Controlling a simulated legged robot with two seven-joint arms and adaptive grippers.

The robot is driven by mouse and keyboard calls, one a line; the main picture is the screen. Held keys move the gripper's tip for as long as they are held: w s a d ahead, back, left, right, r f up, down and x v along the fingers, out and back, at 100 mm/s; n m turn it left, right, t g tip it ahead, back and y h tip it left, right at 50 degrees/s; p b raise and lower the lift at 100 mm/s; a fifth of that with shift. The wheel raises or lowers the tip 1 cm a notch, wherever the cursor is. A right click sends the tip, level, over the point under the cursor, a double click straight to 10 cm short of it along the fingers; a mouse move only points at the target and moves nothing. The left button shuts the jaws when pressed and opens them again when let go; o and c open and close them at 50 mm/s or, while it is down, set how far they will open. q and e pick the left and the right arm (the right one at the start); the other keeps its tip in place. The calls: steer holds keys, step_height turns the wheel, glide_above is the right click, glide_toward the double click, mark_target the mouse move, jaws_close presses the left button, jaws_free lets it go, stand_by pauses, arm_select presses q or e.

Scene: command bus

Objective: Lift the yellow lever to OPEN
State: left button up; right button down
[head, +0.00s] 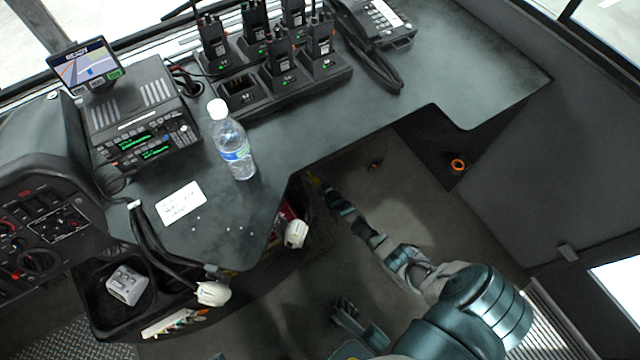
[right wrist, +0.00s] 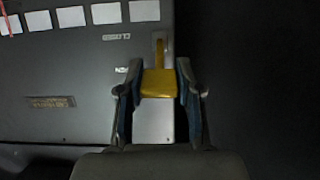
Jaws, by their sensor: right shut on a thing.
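The yellow lever (right wrist: 158,82) shows in the right wrist view on a dark grey panel (right wrist: 80,75). Its wide yellow handle lies between the two fingers of my right gripper (right wrist: 160,88), which is shut on it. A narrow yellow stem runs up from the handle into a slot. Small labels stand left of the slot; the upper one seems to read CLOSED, seen reversed or turned. In the head view my right gripper (head: 318,188) reaches under the desk edge, and the lever is hidden or too small to tell. My left gripper is not in view.
The desk (head: 330,125) holds a radio unit (head: 140,120), a water bottle (head: 232,145), a charger with several handheld radios (head: 285,90) and a phone (head: 375,20). A white card (head: 180,203) lies near its left front. An orange ring (head: 457,165) shows below the desk.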

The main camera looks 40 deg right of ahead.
steer(key=shift+w+d+r, duration=0.1)
steer(key=shift+w+r, duration=0.25)
steer(key=shift+r, duration=0.25)
steer(key=shift+w+d+r, duration=0.1)
steer(key=shift+w+r, duration=0.2)
steer(key=shift+r, duration=0.3)
steer(key=shift+w+r, duration=0.1)
steer(key=c, duration=0.8)
jaws_free()
steer(key=shift+o, duration=0.2)
steer(key=shift+s+f, duration=0.25)
steer(key=shift+f, duration=0.05)
steer(key=shift+s+a, duration=0.2)
steer(key=shift+s, duration=0.25)
steer(key=v, duration=1.1)
steer(key=shift+w+d, duration=0.1)
